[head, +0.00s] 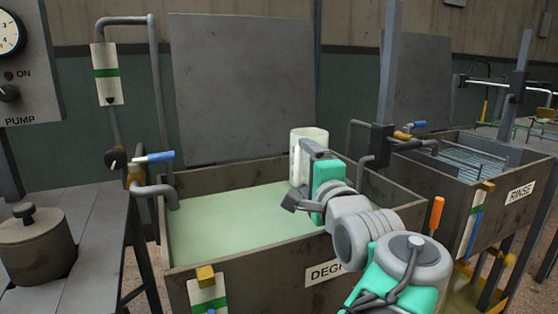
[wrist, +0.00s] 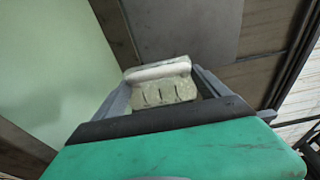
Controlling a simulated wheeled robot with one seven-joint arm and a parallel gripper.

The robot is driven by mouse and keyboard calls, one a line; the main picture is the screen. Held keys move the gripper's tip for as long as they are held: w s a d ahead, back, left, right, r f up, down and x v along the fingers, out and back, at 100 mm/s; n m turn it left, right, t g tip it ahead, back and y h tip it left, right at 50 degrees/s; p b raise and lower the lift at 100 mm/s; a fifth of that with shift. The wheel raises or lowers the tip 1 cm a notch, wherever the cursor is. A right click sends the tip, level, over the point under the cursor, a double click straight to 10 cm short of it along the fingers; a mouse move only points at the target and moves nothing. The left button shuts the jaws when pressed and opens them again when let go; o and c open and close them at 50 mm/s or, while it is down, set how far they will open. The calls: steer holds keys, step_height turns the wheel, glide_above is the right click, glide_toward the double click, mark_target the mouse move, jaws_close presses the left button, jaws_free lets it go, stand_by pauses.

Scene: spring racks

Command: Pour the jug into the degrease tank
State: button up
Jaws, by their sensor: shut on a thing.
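The white jug (head: 308,138) is in my gripper (head: 304,172), over the back right part of the degrease tank in the head view. It looks roughly upright, with its lower part hidden behind the gripper. In the wrist view the pale jug (wrist: 160,84) sits between the two grey fingers of my gripper (wrist: 165,92). The degrease tank (head: 245,280) is a brown open box with pale green liquid (head: 235,225) inside. Its label is partly covered by my arm. No stream from the jug is visible.
A raised grey lid (head: 242,85) stands behind the tank. A pipe with a blue-handled valve (head: 155,157) reaches over its left edge. The rinse tank (head: 450,190) stands to the right. A lidded pot (head: 35,245) is on the left bench.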

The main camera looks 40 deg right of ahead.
steer(key=shift+w+r, duration=0.15)
steer(key=shift+w, duration=0.05)
steer(key=shift+r+p, duration=0.25)
steer(key=shift+p, duration=0.2)
steer(key=shift+a+r+p, duration=0.1)
steer(key=shift+r+p, duration=0.1)
steer(key=shift+p, duration=0.5)
steer(key=shift+s+a+r+m+g+y+p, duration=0.15)
steer(key=shift+r+m+g+y+p, duration=0.5)
steer(key=shift+p, duration=2.1)
steer(key=shift+a+r+m+g+y+p, duration=0.1)
steer(key=shift+r+m+g+y+p, duration=0.5)
steer(key=shift+p, duration=2.1)
steer(key=shift+s+a+r+m+g+y+p, duration=0.2)
steer(key=shift+r+g+p, duration=0.7)
steer(key=shift+p, duration=1.85)
step_height(320, 180, up, 5)
steer(key=w+d+m+g+y+p, duration=0.1)
steer(key=y+p, duration=0.3)
steer(key=p, duration=1.2)
steer(key=shift+w+d+r+m+g, duration=0.2)
steer(key=shift+d+m+g, duration=0.4)
steer(key=shift+g, duration=0.25)
steer(key=shift+w+d+r+m+g+y+p, duration=0.3)
steer(key=shift+d+r+g+y+p, duration=0.35)
steer(key=shift+p, duration=3.7)
